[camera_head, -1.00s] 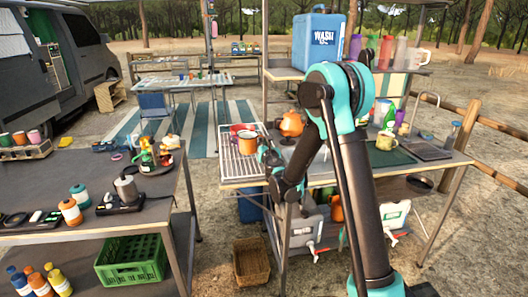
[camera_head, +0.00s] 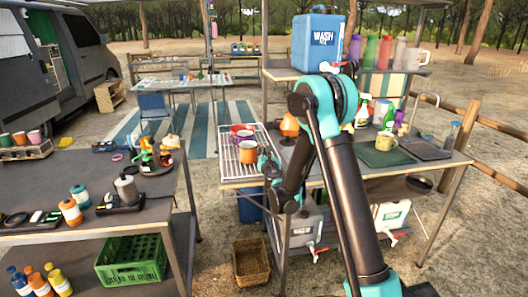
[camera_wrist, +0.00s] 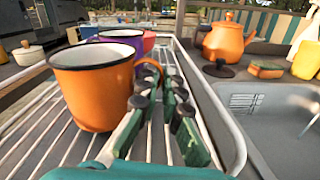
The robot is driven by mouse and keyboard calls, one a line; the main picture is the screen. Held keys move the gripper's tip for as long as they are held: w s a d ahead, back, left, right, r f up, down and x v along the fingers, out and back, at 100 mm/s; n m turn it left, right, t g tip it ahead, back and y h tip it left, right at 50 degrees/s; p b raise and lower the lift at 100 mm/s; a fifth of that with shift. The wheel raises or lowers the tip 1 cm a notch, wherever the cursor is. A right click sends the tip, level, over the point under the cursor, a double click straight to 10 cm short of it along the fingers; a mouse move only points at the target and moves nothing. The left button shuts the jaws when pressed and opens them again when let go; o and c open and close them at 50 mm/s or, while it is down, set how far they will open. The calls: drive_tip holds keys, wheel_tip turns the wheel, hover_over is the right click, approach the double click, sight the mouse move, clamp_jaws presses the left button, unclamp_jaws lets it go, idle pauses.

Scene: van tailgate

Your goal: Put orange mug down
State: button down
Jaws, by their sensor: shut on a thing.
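The orange mug (camera_head: 248,157) with a dark rim is upright at the wire drying rack (camera_head: 228,172), on the left end of the sink counter. It fills the left of the wrist view (camera_wrist: 92,95), with its handle on the right, toward my fingers. My gripper (camera_wrist: 155,105) is shut on the orange mug at its handle side; the exact grip is partly hidden. The mug's base is low over the rack wires (camera_wrist: 40,125); I cannot tell whether it touches. A purple mug (camera_wrist: 140,40) and a red mug stand close behind it on the rack.
The rack's raised rim (camera_wrist: 205,95) runs right of my fingers, with a grey sink basin (camera_wrist: 270,125) beyond. An orange teapot (camera_wrist: 222,40) and a sponge (camera_wrist: 265,68) stand behind the basin. Bare rack wires show in front and left of the mug.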

drive_tip(key=shift+s+f, duration=0.2)
drive_tip(key=shift+f, duration=0.15)
drive_tip(key=c, duration=1.7)
unclamp_jaws()
drive_tip(key=shift+r, duration=0.1)
